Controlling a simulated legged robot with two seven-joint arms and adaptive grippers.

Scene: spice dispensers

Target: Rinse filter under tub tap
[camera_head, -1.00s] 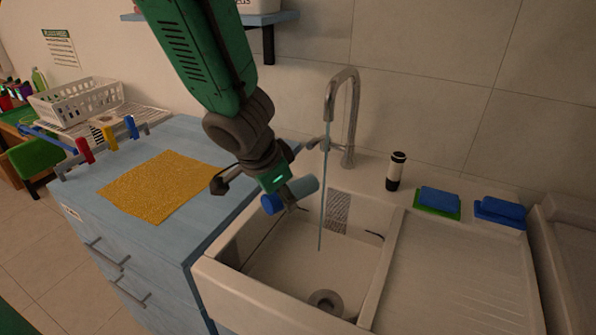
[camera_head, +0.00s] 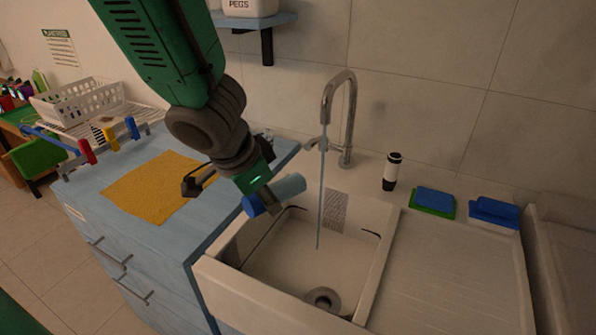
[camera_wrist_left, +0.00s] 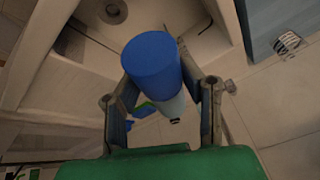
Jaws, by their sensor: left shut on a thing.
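My left gripper (camera_head: 262,200) is shut on the filter (camera_head: 289,187), a light blue cylinder with a darker blue end cap. The gripper holds it above the back left part of the tub (camera_head: 230,285), tilted, to the left of the water stream. In the left wrist view the filter (camera_wrist_left: 152,64) lies between the two fingers, its blue cap towards the camera. The grey tap (camera_head: 341,100) stands behind the tub, and a thin stream of water (camera_head: 321,200) falls from it into the basin. The filter and the stream look apart. My right gripper is not in view.
A blue cabinet (camera_head: 170,255) with a yellow cloth (camera_head: 150,190) and coloured pegs stands left of the tub. A black and white bottle (camera_head: 393,172) and blue sponges (camera_head: 494,211) stand on the right ledge. A shelf (camera_head: 285,18) hangs above. The drainboard (camera_head: 455,270) is clear.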

